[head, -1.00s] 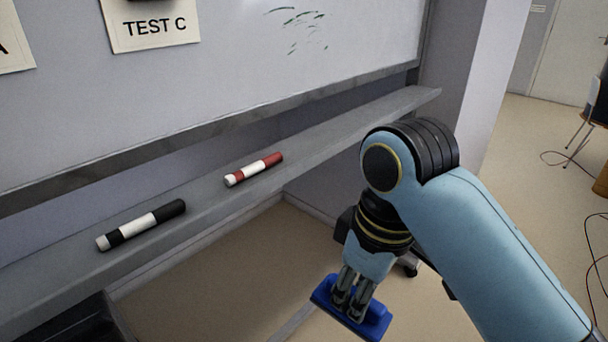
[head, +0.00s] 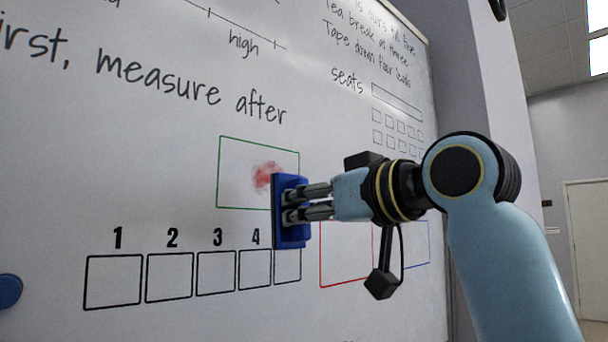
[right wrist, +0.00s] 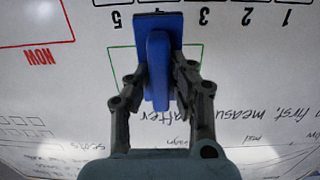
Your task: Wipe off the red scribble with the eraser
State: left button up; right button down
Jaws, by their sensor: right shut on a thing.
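A red scribble (head: 266,177), faint and smeared, is on the whiteboard inside a green outlined box (head: 219,172). My right gripper (head: 289,206) is shut on the blue eraser (head: 293,236), which is upright with its dark pad facing the board. The eraser is just right of and below the red mark and overlaps the box's lower right corner in the head view. It is at or very close to the board; I cannot tell if it touches. The right wrist view shows the eraser (right wrist: 158,65) between the fingers, hiding the red mark. My left gripper is out of view.
The whiteboard (head: 130,200) carries black writing, numbered boxes (head: 171,277) under the green box, and red and blue outlined boxes behind my arm. A blue round thing (head: 9,291) is at the left edge. A door (head: 590,240) stands far right.

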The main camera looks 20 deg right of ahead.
aim_at(277, 172)
jog(key=shift+t+y, duration=0.3)
jog(key=shift+y, duration=0.1)
jog(key=r, duration=0.5)
jog(key=shift+s+a+r+p, duration=0.25)
jog(key=shift+r+p, duration=0.1)
jog(key=shift+p, duration=0.05)
jog(key=shift+b+x, duration=0.75)
jog(key=shift+x, duration=2.05)
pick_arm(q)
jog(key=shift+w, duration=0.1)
pick_arm(e)
jog(key=shift+w+a, duration=0.1)
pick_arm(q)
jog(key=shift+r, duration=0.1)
pick_arm(e)
jog(key=shift+x, duration=0.9)
